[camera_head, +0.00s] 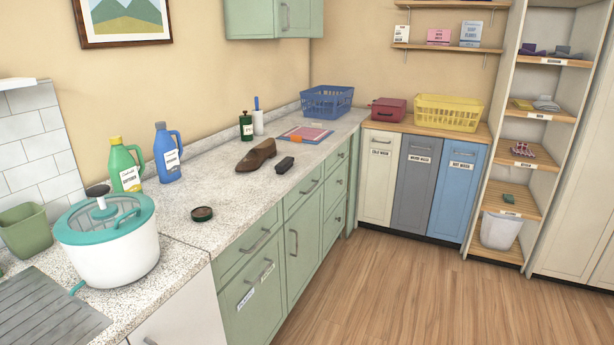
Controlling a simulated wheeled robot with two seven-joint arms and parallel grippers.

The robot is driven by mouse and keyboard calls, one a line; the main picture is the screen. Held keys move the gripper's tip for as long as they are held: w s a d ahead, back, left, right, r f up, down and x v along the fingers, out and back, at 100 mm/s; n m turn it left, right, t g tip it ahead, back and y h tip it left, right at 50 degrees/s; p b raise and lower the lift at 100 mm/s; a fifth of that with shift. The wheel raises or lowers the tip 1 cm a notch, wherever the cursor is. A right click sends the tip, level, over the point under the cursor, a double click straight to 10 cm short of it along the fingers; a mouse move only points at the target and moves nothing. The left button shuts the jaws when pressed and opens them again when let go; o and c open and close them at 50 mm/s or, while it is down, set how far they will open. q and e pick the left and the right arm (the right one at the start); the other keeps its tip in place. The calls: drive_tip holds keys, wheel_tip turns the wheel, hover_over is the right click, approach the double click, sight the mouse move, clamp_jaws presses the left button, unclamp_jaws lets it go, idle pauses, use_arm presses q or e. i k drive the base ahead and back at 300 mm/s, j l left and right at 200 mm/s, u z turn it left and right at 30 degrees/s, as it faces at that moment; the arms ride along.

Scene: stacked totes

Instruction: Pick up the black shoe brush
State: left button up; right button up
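A small black shoe brush (285,165) lies on the speckled countertop (230,200), close to the counter's front edge. A brown shoe (257,155) lies just to its left, with a small gap between them. Neither of my grippers shows in the head view, so I cannot see their state. Nothing covers the brush.
A round dark tin (202,213) lies nearer on the counter. A blue bottle (167,153), a green bottle (124,165) and a white-and-teal spinner (108,240) stand at left. A flat pink-and-blue item (305,134) lies behind the brush. The wooden floor (400,290) in front is clear.

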sight(287, 162)
drive_tip(key=i+l+u, duration=0.3)
drive_tip(key=i+l, duration=0.25)
drive_tip(key=i, duration=0.3)
drive_tip(key=i+l+u, duration=0.3)
drive_tip(key=i+l, duration=0.45)
drive_tip(key=i, duration=0.05)
